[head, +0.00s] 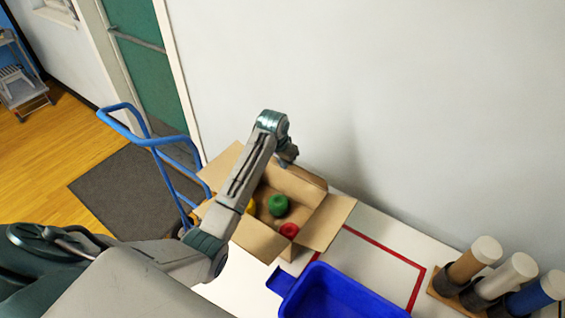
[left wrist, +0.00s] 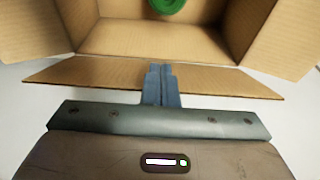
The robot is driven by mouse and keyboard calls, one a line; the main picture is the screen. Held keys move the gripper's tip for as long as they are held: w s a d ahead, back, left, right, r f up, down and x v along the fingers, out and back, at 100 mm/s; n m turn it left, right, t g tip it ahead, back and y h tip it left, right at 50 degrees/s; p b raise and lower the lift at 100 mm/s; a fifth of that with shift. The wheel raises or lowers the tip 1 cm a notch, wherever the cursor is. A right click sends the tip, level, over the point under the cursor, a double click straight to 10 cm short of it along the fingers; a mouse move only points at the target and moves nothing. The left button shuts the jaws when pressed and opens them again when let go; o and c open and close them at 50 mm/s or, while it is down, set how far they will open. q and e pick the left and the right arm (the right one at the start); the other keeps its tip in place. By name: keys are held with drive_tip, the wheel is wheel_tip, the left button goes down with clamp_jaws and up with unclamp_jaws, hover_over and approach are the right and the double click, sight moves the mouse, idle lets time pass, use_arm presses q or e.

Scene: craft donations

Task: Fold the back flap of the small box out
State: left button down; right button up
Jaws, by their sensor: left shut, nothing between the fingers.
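The small box (head: 314,223) is an open brown cardboard box on the white table against the wall. Its left flap (head: 222,168), right flap (head: 336,217) and front flap (head: 240,232) stand outward. My left arm reaches across the box, and my left gripper (head: 287,161) is at its back side, partly hidden by its own wrist. In the left wrist view, the shut, empty fingers (left wrist: 160,72) lie over the middle of the back flap (left wrist: 95,74), which spreads outward from the box edge. I cannot tell if they touch it. My right gripper is not in view.
The box holds a green roll (head: 278,205), a red one (head: 289,230) and a yellow item (head: 251,207). A blue bin (head: 345,296) and a red outlined square (head: 386,252) are to the right. A rack of rolls (head: 470,265) stands further right; a blue hand truck (head: 150,141) stands left.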

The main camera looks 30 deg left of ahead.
use_arm(q)
drive_tip(key=shift+w, duration=0.1)
drive_tip(key=shift+w+d+r, duration=0.1)
drive_tip(key=shift+w+d, duration=0.05)
drive_tip(key=shift+w, duration=0.4)
drive_tip(key=shift+w, duration=0.15)
drive_tip(key=shift+p+v, duration=0.65)
drive_tip(key=shift+v, duration=0.4)
drive_tip(key=shift+w, duration=0.15)
